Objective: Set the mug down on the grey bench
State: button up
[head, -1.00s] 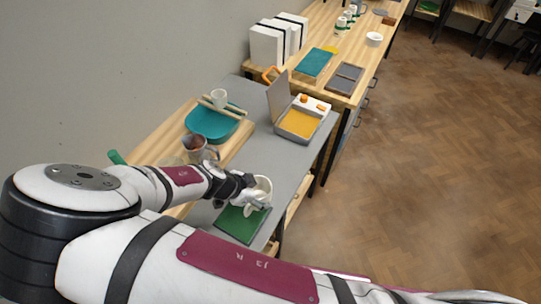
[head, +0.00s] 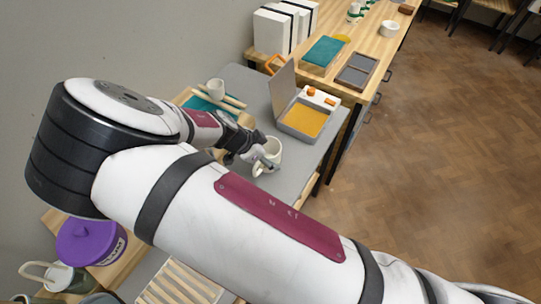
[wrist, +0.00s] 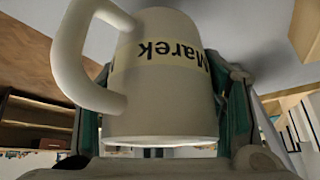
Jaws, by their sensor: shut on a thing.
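The cream mug (head: 272,150) is in my gripper (head: 263,160), over the grey bench (head: 250,92) in the head view. The head view does not clearly show whether the mug's base touches the bench. In the wrist view the mug (wrist: 165,85) fills the middle, with a name label reading "Marek" and its handle at the left. The gripper's dark green fingers (wrist: 165,115) are shut on the mug from both sides. My arm hides the near part of the bench.
A grey open-lidded case (head: 303,122) with a yellow inside stands on the bench beyond the mug. A teal tray (head: 205,103) with a white cup (head: 216,89) lies to the left. A purple-lidded tub (head: 90,240) is at lower left. Bare bench shows around the mug.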

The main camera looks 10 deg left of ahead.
jog(key=shift+w, duration=0.35)
jog(key=f+b, duration=0.3)
jog(key=shift+w+f, duration=0.35)
jog(key=shift+f, duration=0.05)
jog(key=shift+s+r, duration=0.1)
jog(key=shift+s, duration=0.05)
jog(key=o, duration=1.9)
jog(key=v, duration=1.2)
jog(key=shift+r, duration=0.1)
